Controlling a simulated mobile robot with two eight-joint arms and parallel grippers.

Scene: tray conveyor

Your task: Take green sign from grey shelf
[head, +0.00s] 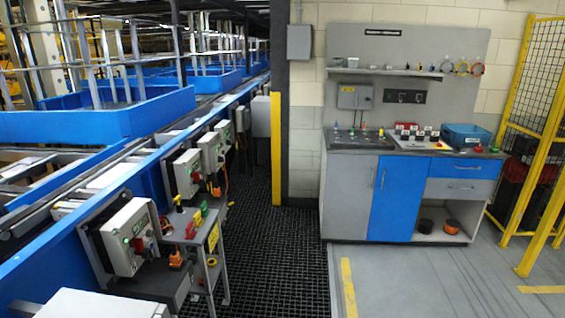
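A low grey shelf (208,238) stands beside the conveyor at the lower left, with several small coloured items on its top. A small green item (204,208) stands upright at its right end; it is too small to tell for certain whether it is the green sign. A red item (190,230) is in front of it, and a yellow label (213,238) is on the shelf's side. A second grey shelf (385,71) is fixed to the wall panel above the workbench, with small items on it. Neither of my grippers shows in the head view.
A blue conveyor (110,122) with grey control boxes (131,236) runs along the left. A black grated walkway (260,240) is clear. A grey and blue workbench (342,195) stands at the right. A yellow post (276,150) and a yellow mesh fence (530,100) bound the space.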

